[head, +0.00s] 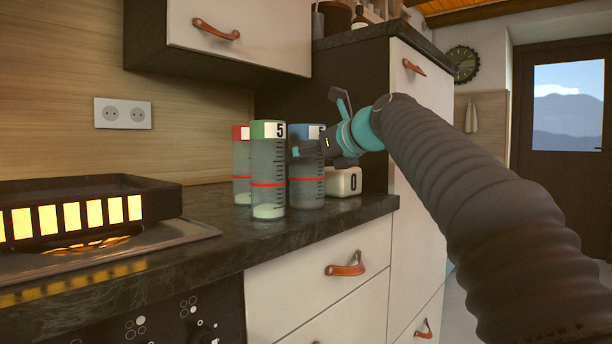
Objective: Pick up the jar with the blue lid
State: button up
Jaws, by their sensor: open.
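The jar with the blue lid (306,180) stands upright on the dark counter, partly hidden behind a jar with a green lid (268,170) and by my gripper. It is a clear, greyish cylinder with a red band and dark marks. My gripper (318,125) is open at the jar's upper right. One finger reaches left across the front of the jar near its lid, and the other finger points up. I cannot tell whether a finger touches the jar. The green-lidded jar stands just left of it, with a "5" on its lid.
A jar with a red lid (241,165) stands behind the green one. A white block marked "0" (345,182) sits right of the jars. A dark tray with glowing panels (90,212) is on the stove at left. A wall cabinet (240,35) hangs above.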

jog(key=shift+w+a+f, duration=0.1)
jog(key=shift+w+a, duration=0.25)
jog(key=shift+w, duration=0.05)
jog(key=c, duration=1.7)
jog(key=shift+c, duration=0.2)
